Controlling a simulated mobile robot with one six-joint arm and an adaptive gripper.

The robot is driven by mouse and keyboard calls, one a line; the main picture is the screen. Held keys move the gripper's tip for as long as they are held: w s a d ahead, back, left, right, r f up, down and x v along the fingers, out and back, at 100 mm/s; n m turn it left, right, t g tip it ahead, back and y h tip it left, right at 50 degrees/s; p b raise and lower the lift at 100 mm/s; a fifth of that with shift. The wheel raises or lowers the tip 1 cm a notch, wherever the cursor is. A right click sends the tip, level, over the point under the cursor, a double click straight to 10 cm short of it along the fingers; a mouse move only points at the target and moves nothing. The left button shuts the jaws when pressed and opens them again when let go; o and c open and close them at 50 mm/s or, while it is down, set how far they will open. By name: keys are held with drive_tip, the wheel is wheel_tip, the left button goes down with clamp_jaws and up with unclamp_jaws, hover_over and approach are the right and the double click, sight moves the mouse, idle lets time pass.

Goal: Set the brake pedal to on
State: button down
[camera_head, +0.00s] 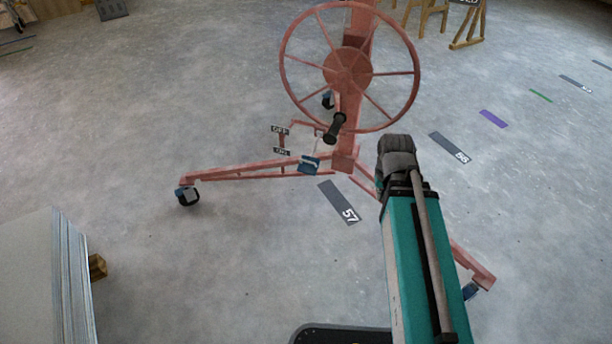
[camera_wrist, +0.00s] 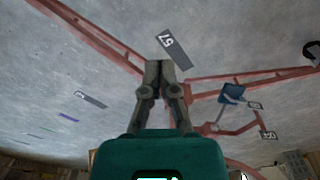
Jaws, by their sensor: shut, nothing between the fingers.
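The brake pedal (camera_head: 309,165) is a small blue plate low on the pink panel lift, near its mast. An OFF sign (camera_head: 279,129) and a lower ON sign (camera_head: 281,151) stand to its left. The pedal also shows right of centre in the wrist view (camera_wrist: 232,93), closer to the ON sign (camera_wrist: 255,105) than to the OFF sign (camera_wrist: 268,135). I cannot tell its setting for certain. My gripper (camera_wrist: 160,67) is shut and empty, to the left of the pedal in the wrist view and apart from it. The gripper's fingers cannot be made out in the head view.
The lift's large spoked wheel (camera_head: 347,67) with a black handle (camera_head: 335,127) stands above the pedal. A pink leg (camera_head: 235,172) with a caster (camera_head: 188,195) reaches left. A panel stack (camera_head: 45,280) is at lower left. Grey floor between is clear.

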wheel_tip(320, 180, down, 10)
drive_tip(key=w+a+n+b, duration=0.1)
drive_tip(key=w+n+b, duration=0.1)
drive_tip(key=b, duration=0.7)
drive_tip(key=n+t+h+b, duration=0.3)
drive_tip(key=n+t, duration=0.6)
drive_tip(key=n, duration=2.1)
approach(307, 164)
drive_tip(key=shift+s+a+r+y+b, duration=0.15)
drive_tip(key=shift+s+r+y+b, duration=0.15)
drive_tip(key=shift+s+r, duration=0.9)
drive_tip(key=shift+b+x, duration=3.4)
drive_tip(key=shift+x, duration=1.6)
drive_tip(key=shift+s+g, duration=0.1)
drive_tip(key=shift+g, duration=0.2)
